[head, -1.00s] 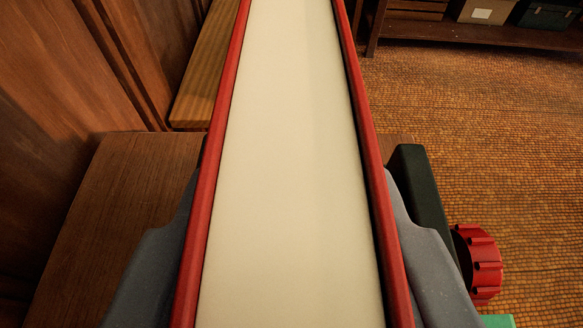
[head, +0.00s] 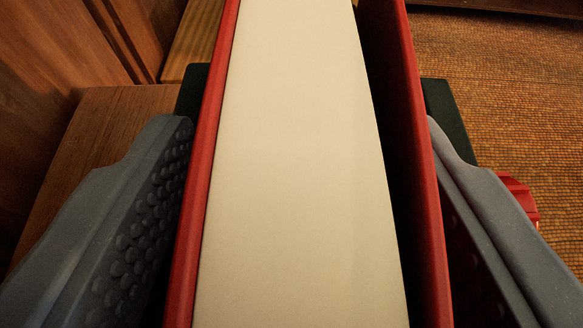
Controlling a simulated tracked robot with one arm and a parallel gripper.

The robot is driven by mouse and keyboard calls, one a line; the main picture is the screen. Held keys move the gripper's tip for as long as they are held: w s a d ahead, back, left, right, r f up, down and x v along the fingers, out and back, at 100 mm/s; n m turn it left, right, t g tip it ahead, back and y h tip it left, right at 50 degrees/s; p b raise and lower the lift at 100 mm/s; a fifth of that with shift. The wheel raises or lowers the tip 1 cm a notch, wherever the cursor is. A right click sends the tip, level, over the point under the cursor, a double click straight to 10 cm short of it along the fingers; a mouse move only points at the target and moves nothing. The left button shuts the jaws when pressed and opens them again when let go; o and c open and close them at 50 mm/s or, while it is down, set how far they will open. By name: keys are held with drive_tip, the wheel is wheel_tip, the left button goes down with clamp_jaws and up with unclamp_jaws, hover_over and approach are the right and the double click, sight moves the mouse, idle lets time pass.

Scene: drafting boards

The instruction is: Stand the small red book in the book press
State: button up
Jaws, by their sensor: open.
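The red book (head: 194,180) stands upright on edge in the middle of the head view, its cream page block facing me between two red covers. The right cover has a dark gap between it and the pages. My gripper (head: 302,140) is open, with one grey finger on each side of the book. Dark green parts of what looks like the book press (head: 447,120) show beyond both fingers. The book's lower end is hidden.
A red ribbed knob (head: 519,197) shows partly behind the right finger. A brown wooden surface (head: 108,120) lies at left, beside wooden panelling (head: 50,50). Woven orange-brown floor (head: 510,90) is open at right.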

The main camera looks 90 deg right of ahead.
drive_tip(key=shift+a, duration=0.1)
drive_tip(key=v, duration=1.1)
drive_tip(key=shift+a+r, duration=0.15)
drive_tip(key=shift+a, duration=0.25)
drive_tip(key=shift+s, duration=0.1)
